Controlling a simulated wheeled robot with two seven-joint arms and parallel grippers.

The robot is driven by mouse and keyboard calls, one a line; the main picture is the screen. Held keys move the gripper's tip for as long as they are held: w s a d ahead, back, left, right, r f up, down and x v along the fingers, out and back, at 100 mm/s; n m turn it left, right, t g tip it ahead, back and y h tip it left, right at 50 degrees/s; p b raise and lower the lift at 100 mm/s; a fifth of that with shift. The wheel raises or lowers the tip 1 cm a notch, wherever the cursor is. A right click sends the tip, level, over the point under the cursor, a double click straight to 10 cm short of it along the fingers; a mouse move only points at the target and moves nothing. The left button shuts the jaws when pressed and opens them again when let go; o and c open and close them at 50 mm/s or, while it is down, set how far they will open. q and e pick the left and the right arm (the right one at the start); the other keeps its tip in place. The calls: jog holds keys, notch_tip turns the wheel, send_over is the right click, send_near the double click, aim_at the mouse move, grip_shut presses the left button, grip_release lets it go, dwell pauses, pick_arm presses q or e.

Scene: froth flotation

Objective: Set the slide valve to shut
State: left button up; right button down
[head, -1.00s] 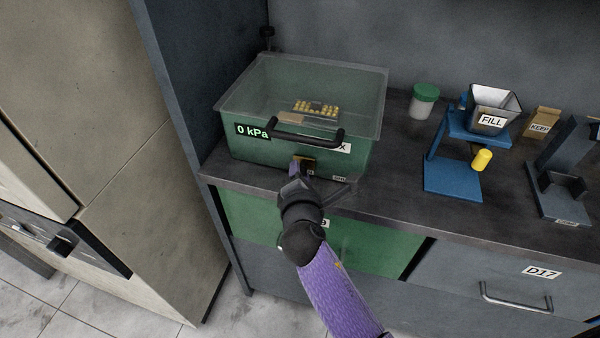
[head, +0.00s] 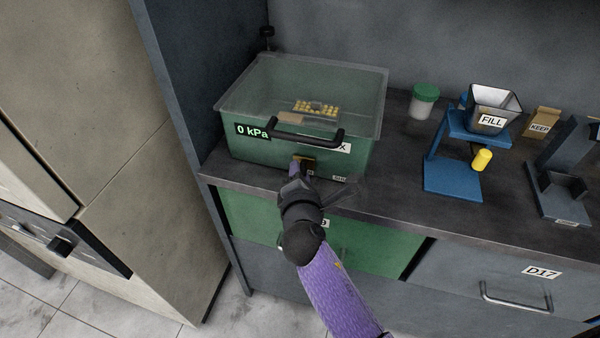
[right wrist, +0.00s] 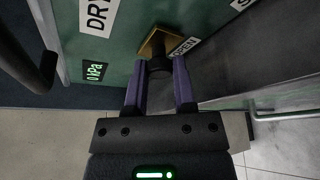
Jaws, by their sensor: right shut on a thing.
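The slide valve is a brass-coloured plate (head: 304,158) with a dark knob, low on the front of the green box (head: 240,148). In the right wrist view, the brass plate (right wrist: 154,42) sits beside a label reading OPEN (right wrist: 184,48). Another label (head: 339,178), too small to read for sure, is further right on the box front. My right gripper (head: 298,170) is at the valve. Its purple fingers (right wrist: 160,88) are shut on the dark knob (right wrist: 159,65). The fingers partly hide the knob. My left gripper is not in view.
A black bar handle (head: 305,138) sticks out just above the valve. The box has a clear lid and a 0 kPa display (head: 252,131). A green-lidded jar (head: 424,101) and a blue stand (head: 452,178) are to the right. The counter front is clear.

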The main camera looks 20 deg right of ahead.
aim_at(341, 171)
jog(key=shift+s+d, duration=0.2)
jog(key=shift+d, duration=0.05)
jog(key=s+d+p, duration=0.1)
jog(key=d, duration=0.1)
jog(key=s+d+p, duration=0.2)
jog(key=d, duration=0.1)
jog(key=shift+s+d+p, duration=0.35)
jog(key=shift+s+p, duration=0.05)
jog(key=shift+s+d, duration=0.2)
jog(key=shift+d, duration=0.15)
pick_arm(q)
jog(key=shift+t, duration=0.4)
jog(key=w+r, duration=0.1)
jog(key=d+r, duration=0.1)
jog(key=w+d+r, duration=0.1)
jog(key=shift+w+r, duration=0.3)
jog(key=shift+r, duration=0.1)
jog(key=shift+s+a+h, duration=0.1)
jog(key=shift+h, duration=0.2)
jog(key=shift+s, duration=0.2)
pick_arm(e)
jog(key=shift+c, duration=2.1)
grip_release()
jog(key=shift+d, duration=0.1)
jog(key=shift+s, duration=0.1)
pick_arm(q)
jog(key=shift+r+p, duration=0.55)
jog(key=shift+p, duration=0.05)
pick_arm(e)
jog(key=v, duration=1)
